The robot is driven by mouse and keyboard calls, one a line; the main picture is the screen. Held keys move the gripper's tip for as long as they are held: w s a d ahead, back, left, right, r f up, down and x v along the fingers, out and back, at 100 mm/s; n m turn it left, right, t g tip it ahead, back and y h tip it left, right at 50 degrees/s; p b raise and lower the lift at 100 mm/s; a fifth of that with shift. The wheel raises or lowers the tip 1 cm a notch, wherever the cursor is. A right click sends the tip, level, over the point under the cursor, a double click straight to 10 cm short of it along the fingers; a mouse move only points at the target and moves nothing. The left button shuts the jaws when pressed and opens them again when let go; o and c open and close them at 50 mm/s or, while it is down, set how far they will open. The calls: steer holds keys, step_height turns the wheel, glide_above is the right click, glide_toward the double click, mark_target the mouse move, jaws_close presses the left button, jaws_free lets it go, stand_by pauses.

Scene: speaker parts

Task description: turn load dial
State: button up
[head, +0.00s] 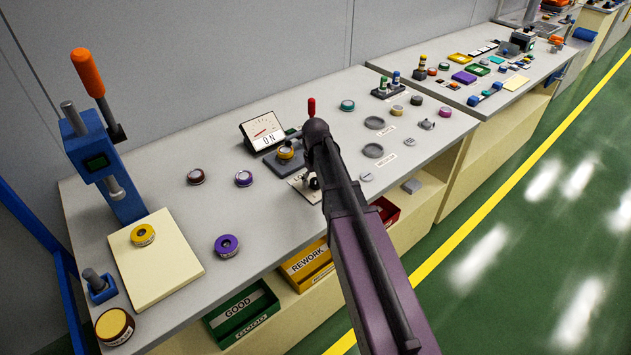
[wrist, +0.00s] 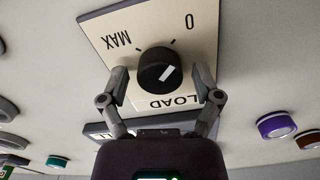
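The load dial (wrist: 160,70) is a round black knob with a white pointer mark. It sits on a cream plate (wrist: 108,26) marked LOAD, MAX and 0, upside down in the wrist view. The pointer mark slants toward the upper right, on the 0 side. My gripper (wrist: 160,76) is open, with one finger on each side of the dial and a visible gap to each. In the head view the dial (head: 314,183) and its plate (head: 303,190) show partly beside my arm, which hides most of the gripper.
A meter (head: 262,131) with a needle and a small readout stands behind the dial. A dark fixture (head: 285,167) holding a yellow-topped part is close by. A blue press (head: 100,160) stands at the left. Red, yellow and green bins (head: 240,310) sit under the bench front.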

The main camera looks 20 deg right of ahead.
steer(key=c, duration=0.8)
steer(key=shift+m, duration=0.3)
steer(key=m, duration=0.4)
steer(key=shift+m, duration=0.4)
steer(key=m, duration=0.6)
steer(key=shift+s+d, duration=0.1)
steer(key=m, duration=0.6)
steer(key=shift+m, duration=0.4)
steer(key=m, duration=0.5)
steer(key=shift+s, duration=0.15)
